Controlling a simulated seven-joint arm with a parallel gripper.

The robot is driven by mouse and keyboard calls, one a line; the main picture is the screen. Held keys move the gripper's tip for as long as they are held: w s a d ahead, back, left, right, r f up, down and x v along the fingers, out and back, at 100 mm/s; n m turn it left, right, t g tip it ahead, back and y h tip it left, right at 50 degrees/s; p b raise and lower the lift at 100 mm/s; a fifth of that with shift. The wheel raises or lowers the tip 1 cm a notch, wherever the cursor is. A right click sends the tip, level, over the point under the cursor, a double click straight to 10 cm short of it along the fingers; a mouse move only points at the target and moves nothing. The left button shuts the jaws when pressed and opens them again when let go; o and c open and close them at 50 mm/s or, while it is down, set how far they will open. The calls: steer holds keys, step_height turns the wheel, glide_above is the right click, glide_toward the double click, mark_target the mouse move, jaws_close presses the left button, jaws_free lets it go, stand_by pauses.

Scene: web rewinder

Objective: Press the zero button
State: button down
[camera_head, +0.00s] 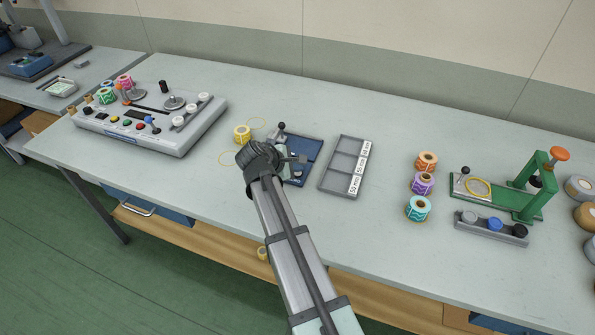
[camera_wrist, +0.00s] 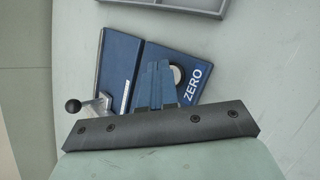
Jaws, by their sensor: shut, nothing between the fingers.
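A dark blue device (camera_head: 314,148) lies on the table near its middle, partly hidden by my arm. In the wrist view the same device (camera_wrist: 115,60) shows the white label "ZERO" and a round pale zero button (camera_wrist: 177,75) beside it. The button is partly covered by my fingers. My gripper (camera_wrist: 156,66) is shut and empty, over the device just left of the button in that view. I cannot tell whether the fingertips touch it. In the head view my gripper (camera_head: 299,159) is at the device's near side.
A lever with a black ball knob (camera_wrist: 73,106) stands at the device's left. A grey compartment tray (camera_head: 343,181) lies to the right. A yellow roll (camera_head: 242,133) is on the left, and a control console (camera_head: 190,130) further left. Coloured rolls (camera_head: 422,184) stand on the right.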

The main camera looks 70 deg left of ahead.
mark_target(296, 174)
steer(key=shift+r, duration=0.85)
stand_by(0.3)
steer(key=shift+r, duration=2.5)
